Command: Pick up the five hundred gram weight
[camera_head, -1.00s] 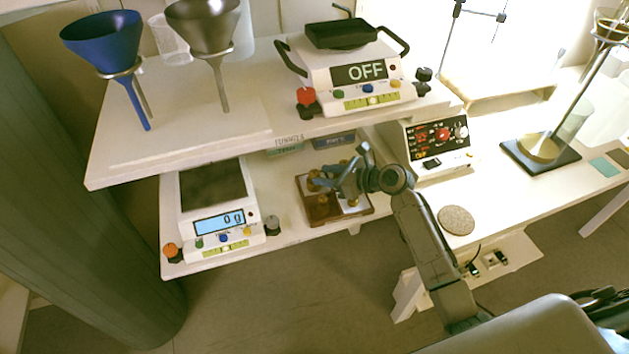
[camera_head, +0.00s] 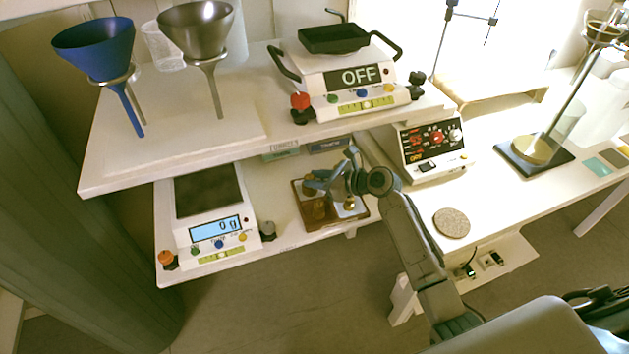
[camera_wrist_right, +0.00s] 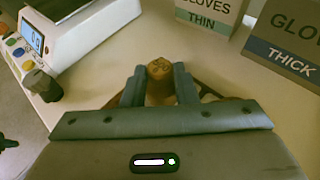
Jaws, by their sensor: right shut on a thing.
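A brown weight box (camera_head: 332,223) with several brass weights sits on the lower shelf, right of the balance. My right gripper (camera_head: 314,181) is over the box, its arm coming in from the lower right. In the right wrist view my right gripper (camera_wrist_right: 160,82) is shut on a brass weight (camera_wrist_right: 159,68), whose round top shows between the two fingers. The marking on that weight is not legible, and its lower part is hidden by the gripper. My left gripper is not in view.
The lower balance (camera_head: 207,226) reading 0 g stands left of the box. Glove boxes marked THIN (camera_wrist_right: 205,15) and THICK (camera_wrist_right: 290,50) stand behind. The upper shelf (camera_head: 180,165) overhangs at the back, holding funnels and a balance reading OFF. A cork disc (camera_head: 451,223) lies right.

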